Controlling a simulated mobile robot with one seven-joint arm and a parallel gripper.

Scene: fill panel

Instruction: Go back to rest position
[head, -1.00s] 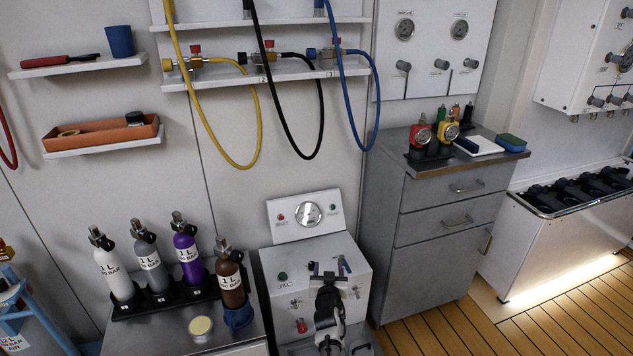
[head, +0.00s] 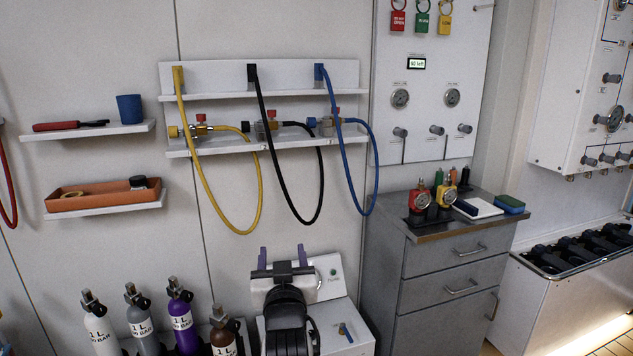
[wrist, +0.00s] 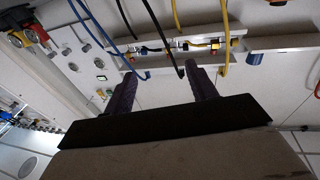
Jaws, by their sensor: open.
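My gripper (head: 276,256) is raised in front of the fill machine at the lower middle of the head view. Its two purple-grey fingers point up and stand apart, with nothing between them. In the wrist view my gripper (wrist: 164,88) is also open and empty, facing the wall with the hoses. My arm covers much of the fill machine (head: 360,345), including its gauge.
Yellow (head: 205,185), black (head: 281,178) and blue (head: 347,145) hoses hang from the wall shelf (head: 225,144). Several bottles, including a purple one (head: 184,322), stand at lower left. A grey drawer cabinet (head: 450,270) stands to the right.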

